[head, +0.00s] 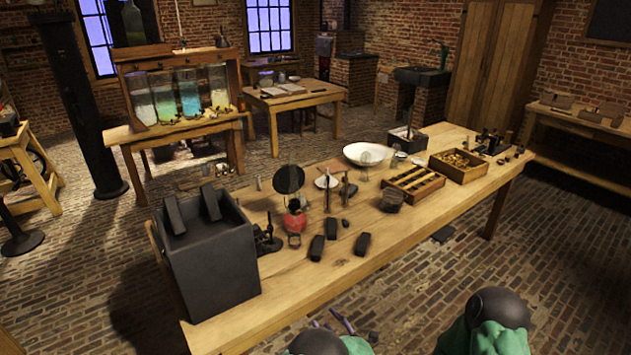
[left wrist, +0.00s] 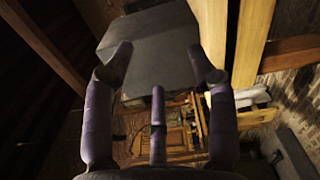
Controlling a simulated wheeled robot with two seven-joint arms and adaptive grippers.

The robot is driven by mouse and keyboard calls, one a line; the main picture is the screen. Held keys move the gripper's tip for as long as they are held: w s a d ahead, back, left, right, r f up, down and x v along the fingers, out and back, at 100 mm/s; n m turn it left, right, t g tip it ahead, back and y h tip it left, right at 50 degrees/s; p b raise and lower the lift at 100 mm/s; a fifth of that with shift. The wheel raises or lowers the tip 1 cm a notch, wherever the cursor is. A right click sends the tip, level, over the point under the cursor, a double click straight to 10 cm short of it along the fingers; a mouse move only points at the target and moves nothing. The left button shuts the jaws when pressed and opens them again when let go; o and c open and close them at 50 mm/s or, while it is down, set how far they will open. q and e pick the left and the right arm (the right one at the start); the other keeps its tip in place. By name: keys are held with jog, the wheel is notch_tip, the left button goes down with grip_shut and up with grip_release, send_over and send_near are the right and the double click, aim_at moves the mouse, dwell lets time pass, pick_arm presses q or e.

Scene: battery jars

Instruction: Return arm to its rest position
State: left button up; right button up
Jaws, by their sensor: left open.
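My left gripper (head: 342,321) shows as small purple fingertips at the bottom of the head view, in front of the table's near edge and apart from the table things. In the left wrist view my left gripper (left wrist: 158,72) has its purple fingers spread, with nothing between them. A large dark grey surface (left wrist: 150,40) lies beyond the fingers; I cannot tell surely what it is. My right gripper is not in view. A dark open box (head: 210,265) stands on the table's left end, with two dark blocks on its top.
The wooden table (head: 420,215) holds several black blocks, a red-based device (head: 295,218), a white bowl (head: 367,154) and wooden trays (head: 413,184). Glass jars of coloured liquid (head: 190,92) stand on a bench behind. Brick floor (head: 560,250) is free at the right.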

pick_arm(q)
jog(key=s+a+f+n+g+h, duration=0.2)
jog(key=s+a+f+n+g, duration=1.05)
jog(key=s+f, duration=0.45)
jog(key=s+d+f+n+g+h, duration=0.25)
jog(key=s+n+h, duration=0.4)
jog(key=n, duration=0.45)
jog(key=s+d+f+n+g+h, duration=0.1)
jog(key=s+n+g+h, duration=0.3)
jog(key=s+n, duration=0.5)
jog(key=w+a+n+t, duration=0.1)
jog(key=n, duration=0.3)
jog(key=w+a+n+t+h, duration=0.1)
jog(key=a+n+t, duration=0.1)
jog(key=n, duration=0.3)
jog(key=w+a+r+n+t+h, duration=0.1)
jog(key=w+n, duration=0.1)
jog(key=n, duration=0.3)
jog(key=shift+a+t, duration=0.15)
jog(key=shift+t, duration=0.25)
